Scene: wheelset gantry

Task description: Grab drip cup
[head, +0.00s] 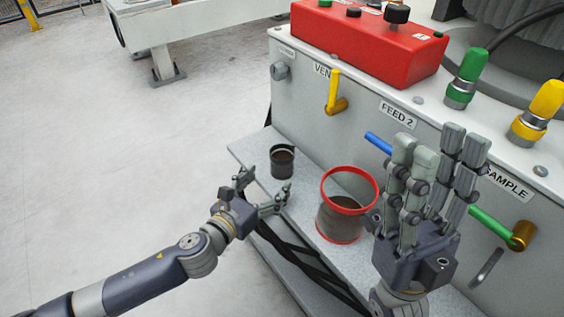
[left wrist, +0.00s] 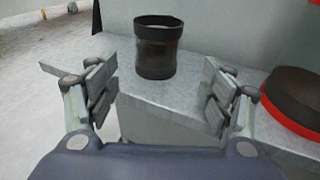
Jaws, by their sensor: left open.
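A small dark cup (head: 282,162) stands upright on the grey ledge (head: 250,147) below the machine panel. It also shows in the left wrist view (left wrist: 158,52), ahead of my left fingers and roughly centred between them. My left gripper (head: 265,184) is open and empty, just in front of the cup, and no touch is visible. A larger dark container with a red rim (head: 341,228) stands on the same ledge to the right. My right gripper (head: 438,150) has its fingers extended and apart, pointing up, with nothing seen in it. It stands in front of the panel.
The panel has a yellow VENT lever (head: 334,92), a blue lever (head: 378,143) and a green lever (head: 491,226). A red box (head: 365,45) sits on top. Black straps (head: 300,252) hang at the ledge's front. Open floor (head: 120,150) lies to the left.

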